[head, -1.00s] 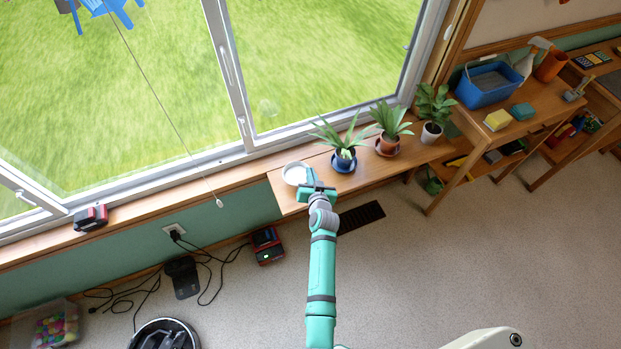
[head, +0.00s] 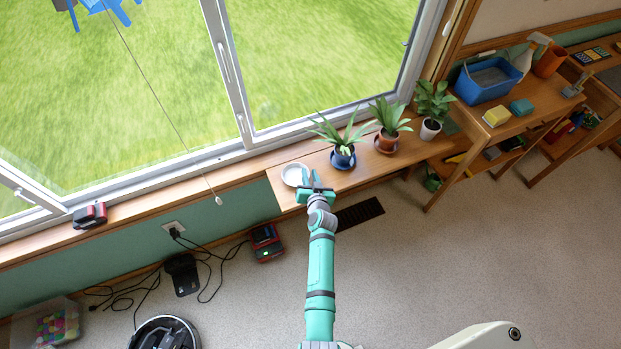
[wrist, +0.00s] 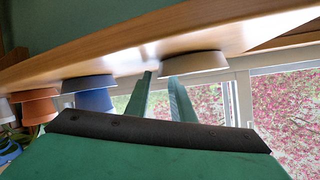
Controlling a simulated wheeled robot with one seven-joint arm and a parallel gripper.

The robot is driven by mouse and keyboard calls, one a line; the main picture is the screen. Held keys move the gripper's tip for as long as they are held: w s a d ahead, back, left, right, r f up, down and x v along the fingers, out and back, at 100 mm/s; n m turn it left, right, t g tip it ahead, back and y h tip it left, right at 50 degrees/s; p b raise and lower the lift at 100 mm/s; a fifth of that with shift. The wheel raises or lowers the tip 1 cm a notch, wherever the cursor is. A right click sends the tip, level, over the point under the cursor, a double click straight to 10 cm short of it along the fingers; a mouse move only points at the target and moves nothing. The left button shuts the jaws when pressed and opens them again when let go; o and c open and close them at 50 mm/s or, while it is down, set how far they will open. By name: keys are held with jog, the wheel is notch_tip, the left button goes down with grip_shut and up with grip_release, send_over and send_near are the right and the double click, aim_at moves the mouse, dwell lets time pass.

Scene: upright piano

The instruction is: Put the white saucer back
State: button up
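The white saucer (head: 293,174) lies near the left end of the wooden shelf (head: 284,195) under the window. It is empty. In the wrist view, which is upside down, the saucer (wrist: 195,66) shows as a shallow pale dish on the shelf just beyond my fingertips. My gripper (head: 310,177) is at the saucer's right side in the head view, with its two fingers apart. In the wrist view, my gripper (wrist: 161,77) is open, and one fingertip overlaps the saucer's edge. I cannot tell whether it touches.
A blue pot (head: 342,158) with a spiky plant stands right of my gripper, then a terracotta pot (head: 387,143) and a white pot (head: 430,129). The window frame (head: 262,148) runs behind the shelf. A red-black charger (head: 266,242) and cables lie below.

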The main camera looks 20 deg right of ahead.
jog(key=s+a+r+n, duration=0.15)
jog(key=s+a, duration=0.25)
jog(key=s, duration=0.6)
jog(key=s+a+r, duration=0.3)
jog(key=s+a, duration=0.2)
jog(key=s, duration=0.5)
jog(key=s+a+r+n, duration=0.1)
jog(key=s+a+r, duration=0.25)
jog(key=s, duration=0.65)
jog(key=s+a+r+n+t+y, duration=0.1)
jog(key=s+a+r, duration=0.3)
jog(key=s+r, duration=0.3)
jog(key=s+a+r+n+t+y, duration=0.1)
jog(key=s+a+r+n, duration=0.1)
jog(key=s+a+r, duration=0.3)
jog(key=s+r, duration=0.3)
jog(key=r, duration=0.1)
jog(key=shift+s+a+y, duration=0.2)
jog(key=shift+a+y, duration=0.05)
jog(key=shift+y, duration=0.05)
